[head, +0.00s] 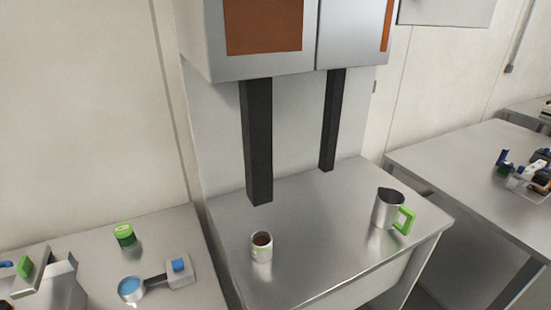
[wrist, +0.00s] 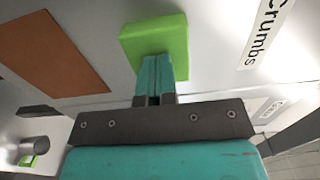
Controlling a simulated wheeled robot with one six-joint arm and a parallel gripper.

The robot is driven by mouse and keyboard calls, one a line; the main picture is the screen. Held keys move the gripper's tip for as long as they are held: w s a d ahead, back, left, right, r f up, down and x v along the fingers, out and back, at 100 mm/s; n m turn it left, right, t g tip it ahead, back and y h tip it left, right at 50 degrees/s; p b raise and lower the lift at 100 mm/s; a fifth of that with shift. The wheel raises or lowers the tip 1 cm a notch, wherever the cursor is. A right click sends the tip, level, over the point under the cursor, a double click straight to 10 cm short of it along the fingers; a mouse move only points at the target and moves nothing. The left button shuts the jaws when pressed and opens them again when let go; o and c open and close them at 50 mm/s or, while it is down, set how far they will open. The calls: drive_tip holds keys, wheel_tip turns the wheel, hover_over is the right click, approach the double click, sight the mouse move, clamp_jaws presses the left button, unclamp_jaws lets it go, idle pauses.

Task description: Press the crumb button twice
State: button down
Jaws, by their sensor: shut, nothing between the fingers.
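The crumb button is a green square block (wrist: 160,32) in the wrist view, on a pale panel beside a label reading "Crumbs" (wrist: 264,30). My gripper (wrist: 155,62) has teal fingers held together, with nothing between them. The fingertips overlap the lower middle of the green button in the picture. I cannot tell whether they touch it or whether it is pushed in. In the head view neither the button nor my gripper shows.
A metal cabinet with a brown panel (head: 264,25) stands on dark posts above a steel table (head: 300,210). On it are a cup with brown contents (head: 262,247) and a metal jug (head: 387,209). A green-topped jar (head: 124,235) and a blue-filled pan (head: 131,289) are at left.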

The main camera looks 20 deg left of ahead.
drive_tip(key=b+v, duration=0.4)
drive_tip(key=v, duration=0.2)
drive_tip(key=shift+s+d, duration=0.2)
idle(0.4)
idle(0.4)
drive_tip(key=d+f+n+g+h+b, duration=0.1)
drive_tip(key=d+f+n+g+h, duration=0.15)
drive_tip(key=d+f, duration=0.45)
drive_tip(key=d+f+n+g+h+b, duration=0.1)
drive_tip(key=d+f+n+h, duration=0.15)
drive_tip(key=f, duration=0.95)
drive_tip(key=d+f+n+g+h+b, duration=0.1)
drive_tip(key=d+f+n+g+h, duration=0.15)
drive_tip(key=d+f, duration=0.5)
drive_tip(key=s+d+f+n+g, duration=0.2)
drive_tip(key=s+d+f, duration=0.1)
drive_tip(key=f, duration=0.4)
drive_tip(key=s+d+f+n+g+h+b, duration=0.1)
drive_tip(key=s+d+f+n, duration=0.2)
drive_tip(key=s+f, duration=0.3)
drive_tip(key=s+d+f+n+g+h+b, duration=0.1)
drive_tip(key=s+d+f+n+g, duration=0.1)
drive_tip(key=s+d+f, duration=0.3)
wheel_tip(320, 180, down, 3)
drive_tip(key=shift+s+d+r+n+g, duration=0.1)
drive_tip(key=shift+s+d+n+g, duration=0.15)
drive_tip(key=shift+n+g, duration=0.1)
drive_tip(key=shift+a, duration=0.1)
